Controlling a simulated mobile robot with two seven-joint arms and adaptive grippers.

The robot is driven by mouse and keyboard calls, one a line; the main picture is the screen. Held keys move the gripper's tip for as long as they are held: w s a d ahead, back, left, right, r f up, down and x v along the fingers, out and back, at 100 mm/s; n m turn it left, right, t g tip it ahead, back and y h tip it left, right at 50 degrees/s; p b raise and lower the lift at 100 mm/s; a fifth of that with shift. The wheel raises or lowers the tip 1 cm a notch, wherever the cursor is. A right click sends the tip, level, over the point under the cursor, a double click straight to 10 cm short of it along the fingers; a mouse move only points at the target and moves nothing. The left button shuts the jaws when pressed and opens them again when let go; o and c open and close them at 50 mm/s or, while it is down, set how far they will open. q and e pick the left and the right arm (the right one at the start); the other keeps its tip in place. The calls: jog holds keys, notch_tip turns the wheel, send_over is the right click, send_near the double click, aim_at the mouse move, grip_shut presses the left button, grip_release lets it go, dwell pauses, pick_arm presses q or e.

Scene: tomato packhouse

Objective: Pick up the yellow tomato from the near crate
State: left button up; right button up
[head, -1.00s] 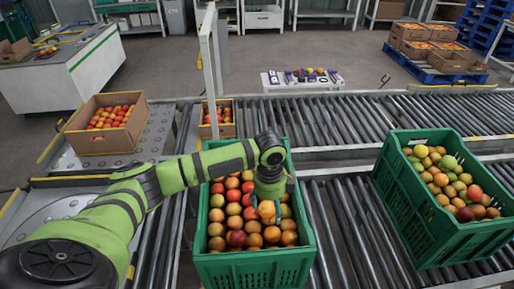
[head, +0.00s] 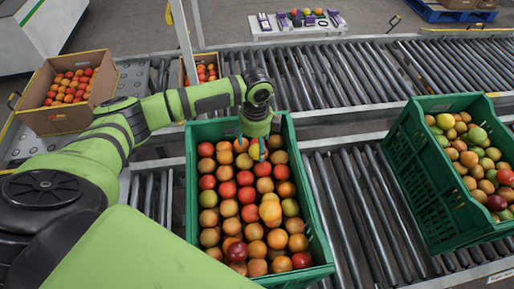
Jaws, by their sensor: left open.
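The near crate (head: 192,185) is green and full of red, orange and yellowish tomatoes, in front of me at the picture's middle. My left gripper (head: 251,152) points down over the far part of this crate. It is open, with its two fingers apart just above the fruit. A yellow tomato (head: 255,153) shows between and behind the fingers, partly hidden by them; I cannot tell whether they touch it. Another yellow-orange tomato (head: 270,209) sits on top of the fruit nearer to me. My right gripper is out of view.
A second green crate (head: 404,168) with mixed tomatoes stands at the right on the rollers. A cardboard box (head: 104,98) of red tomatoes is at the left. A smaller box stands behind the near crate, close to an upright post (head: 187,45).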

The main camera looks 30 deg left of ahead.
aim_at(257, 147)
pick_arm(q)
notch_tip(257, 147, down, 3)
jog(key=shift+w+r, duration=0.1)
jog(key=shift+w, duration=0.05)
jog(key=shift+f, duration=0.4)
jog(key=c, duration=0.9)
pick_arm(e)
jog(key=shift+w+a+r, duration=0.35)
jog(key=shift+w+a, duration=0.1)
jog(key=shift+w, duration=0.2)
